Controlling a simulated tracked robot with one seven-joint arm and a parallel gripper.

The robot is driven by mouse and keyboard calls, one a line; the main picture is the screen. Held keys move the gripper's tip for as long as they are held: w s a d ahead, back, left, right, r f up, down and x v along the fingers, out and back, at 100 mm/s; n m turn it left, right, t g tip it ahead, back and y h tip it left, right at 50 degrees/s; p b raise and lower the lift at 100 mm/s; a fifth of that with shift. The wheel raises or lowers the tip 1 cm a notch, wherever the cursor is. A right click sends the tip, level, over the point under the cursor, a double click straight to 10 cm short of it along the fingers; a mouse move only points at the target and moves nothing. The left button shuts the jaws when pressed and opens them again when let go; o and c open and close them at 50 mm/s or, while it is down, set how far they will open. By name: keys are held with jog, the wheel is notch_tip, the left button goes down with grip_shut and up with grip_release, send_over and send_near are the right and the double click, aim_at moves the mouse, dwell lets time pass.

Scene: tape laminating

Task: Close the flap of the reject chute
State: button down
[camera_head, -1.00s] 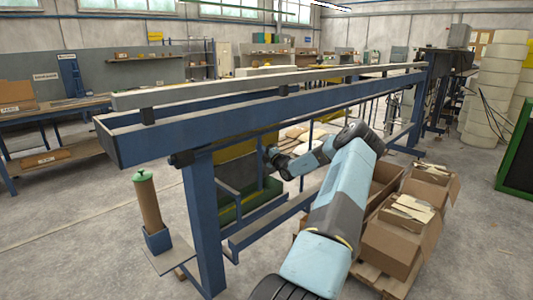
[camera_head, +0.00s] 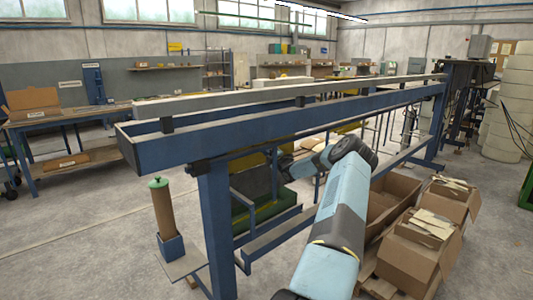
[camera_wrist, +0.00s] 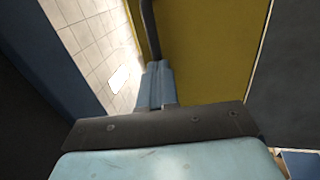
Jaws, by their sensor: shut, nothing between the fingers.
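My gripper (camera_wrist: 157,68) shows in the wrist view as narrow blue-grey fingers, closed together and empty. A yellow panel (camera_wrist: 208,50) fills the view just beyond and to the right of them; contact cannot be told. In the head view my arm reaches under the blue conveyor frame, and its fingertips are hidden. Yellow sheet (camera_head: 250,163) shows behind the frame there, with a dark grey panel (camera_head: 252,183) below it and a green base (camera_head: 270,211) at the floor. Which panel is the reject chute's flap, and its angle, I cannot tell.
The long blue conveyor frame (camera_head: 290,118) runs above my forearm, with a leg (camera_head: 217,230) to the left. Open cardboard boxes (camera_head: 415,252) stand close on the right. A brown roll with a green cap (camera_head: 163,208) stands at left. Floor farther left is clear.

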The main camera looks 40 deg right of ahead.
jog(key=w, duration=0.1)
jog(key=w+r+g, duration=0.1)
jog(key=w+a, duration=0.1)
jog(key=shift+w+r+g, duration=0.2)
jog(key=shift+r+g, duration=0.05)
jog(key=shift+g, duration=0.05)
jog(key=shift+d, duration=0.3)
jog(key=shift+s+d, duration=0.2)
jog(key=shift+d, duration=0.05)
jog(key=shift+w+a, duration=0.1)
jog(key=shift+a, duration=0.05)
